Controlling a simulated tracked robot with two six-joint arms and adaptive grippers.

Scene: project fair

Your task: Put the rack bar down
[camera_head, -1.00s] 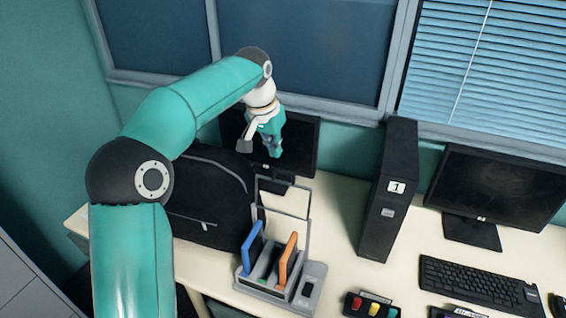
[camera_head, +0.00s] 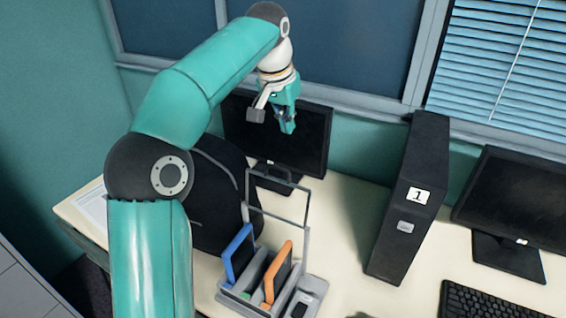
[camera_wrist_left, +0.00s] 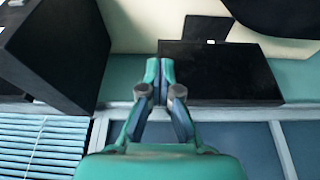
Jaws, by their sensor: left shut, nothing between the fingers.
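The rack bar (camera_head: 278,219) is a thin grey wire frame that stands up at the back of a small grey rack (camera_head: 236,301). The rack holds a blue-edged tablet (camera_head: 238,250) and an orange-edged tablet (camera_head: 277,272), both tilted. My left gripper (camera_head: 288,130) is above and behind the bar, in front of a dark monitor, and apart from the bar. Its fingertips (camera_wrist_left: 160,68) are together with nothing between them in the left wrist view. My right gripper is not in view.
A black computer tower (camera_head: 415,190) marked 1 stands right of the rack. A monitor (camera_head: 245,125) stands behind, and a black backpack (camera_head: 215,215) stands to the left, partly hidden by my arm. Bare desk (camera_head: 345,225) lies between rack and tower. A keyboard (camera_head: 490,300) is at right.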

